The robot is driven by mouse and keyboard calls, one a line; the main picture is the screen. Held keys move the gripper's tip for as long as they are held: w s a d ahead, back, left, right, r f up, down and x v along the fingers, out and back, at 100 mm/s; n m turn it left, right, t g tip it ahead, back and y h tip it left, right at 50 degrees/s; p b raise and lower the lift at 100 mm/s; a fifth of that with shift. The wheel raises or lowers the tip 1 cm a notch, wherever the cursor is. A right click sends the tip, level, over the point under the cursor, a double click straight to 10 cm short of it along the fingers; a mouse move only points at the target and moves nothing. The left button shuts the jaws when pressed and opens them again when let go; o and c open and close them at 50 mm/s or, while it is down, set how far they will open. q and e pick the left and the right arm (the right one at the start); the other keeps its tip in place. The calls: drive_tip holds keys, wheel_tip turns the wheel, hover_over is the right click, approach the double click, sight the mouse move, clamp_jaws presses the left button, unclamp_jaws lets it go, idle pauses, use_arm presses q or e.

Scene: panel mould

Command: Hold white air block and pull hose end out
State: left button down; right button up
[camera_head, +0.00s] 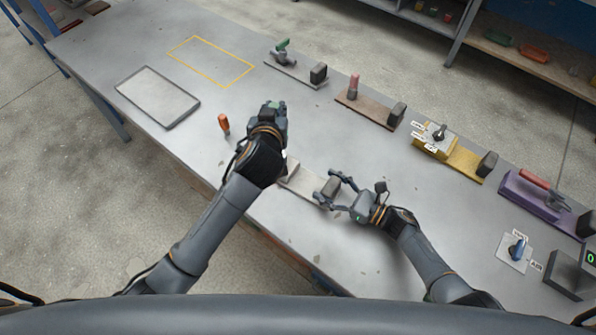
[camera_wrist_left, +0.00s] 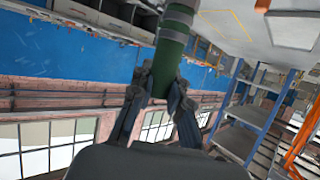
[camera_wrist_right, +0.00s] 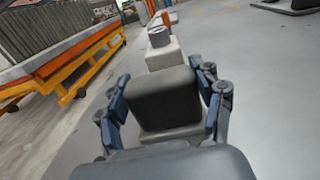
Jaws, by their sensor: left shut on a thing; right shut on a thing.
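The white air block (camera_head: 301,180) lies on the table near its front edge, its left end hidden behind my left arm. My right gripper (camera_head: 335,188) is shut on the dark grey end piece of the block, which fills the jaws in the right wrist view (camera_wrist_right: 165,100). Beyond it the pale block (camera_wrist_right: 165,55) carries a round grey fitting (camera_wrist_right: 160,37) with nothing seen in it. My left gripper (camera_head: 273,108) is shut on a green hose end (camera_wrist_left: 172,58) with a grey band. The hose end appears apart from the block.
An orange-handled object (camera_head: 224,124) stands left of my left gripper. A grey tray (camera_head: 157,97) and a yellow outline (camera_head: 211,61) are further left.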

drive_tip(key=o, duration=1.6)
drive_tip(key=shift+o, duration=0.2)
drive_tip(key=v, duration=1.2)
use_arm(q)
drive_tip(key=shift+r, duration=0.1)
